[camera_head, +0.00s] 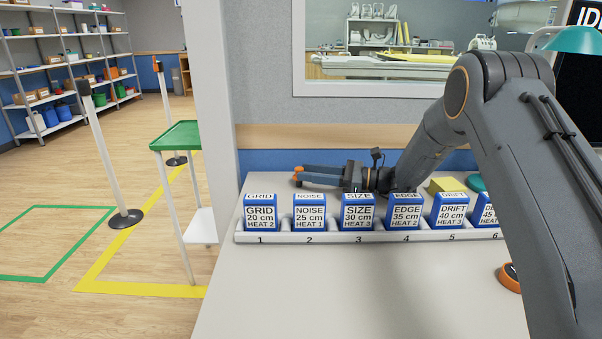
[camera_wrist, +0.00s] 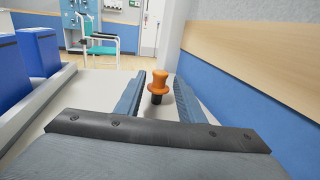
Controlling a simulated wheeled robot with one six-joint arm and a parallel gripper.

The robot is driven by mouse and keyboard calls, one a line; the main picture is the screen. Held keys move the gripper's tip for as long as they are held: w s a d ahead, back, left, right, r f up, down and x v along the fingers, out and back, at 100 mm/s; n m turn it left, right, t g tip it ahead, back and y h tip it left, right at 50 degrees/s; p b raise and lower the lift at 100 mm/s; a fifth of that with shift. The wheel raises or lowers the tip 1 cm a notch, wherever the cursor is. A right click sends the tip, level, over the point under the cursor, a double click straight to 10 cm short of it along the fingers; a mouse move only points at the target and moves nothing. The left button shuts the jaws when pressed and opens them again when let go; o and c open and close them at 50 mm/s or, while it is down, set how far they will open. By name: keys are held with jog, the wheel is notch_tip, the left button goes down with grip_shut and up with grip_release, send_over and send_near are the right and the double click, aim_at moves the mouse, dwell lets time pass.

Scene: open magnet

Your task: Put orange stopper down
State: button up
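The orange stopper (camera_wrist: 158,84) shows upright between the far ends of my two fingers in the wrist view, with a dark lower part. My gripper (camera_wrist: 162,88) is open around it. The stopper looks close to the left finger, and a gap shows on the right; I cannot tell whether it touches the left one. In the head view, my gripper (camera_head: 300,174) is low over the back of the table, behind the row of blue blocks, with its fingers pointing left. Orange shows at the fingertips there. The stopper's contact with the table is hard to make out.
Blue labelled blocks, such as the SIZE block (camera_head: 358,213), stand in a white numbered rack (camera_head: 285,238) in front of my gripper. The wall (camera_wrist: 238,85) is close behind. A yellow block (camera_head: 446,186) lies to the right. The front tabletop (camera_head: 340,290) is largely clear.

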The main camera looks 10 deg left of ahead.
jog(key=shift+d, duration=2.15)
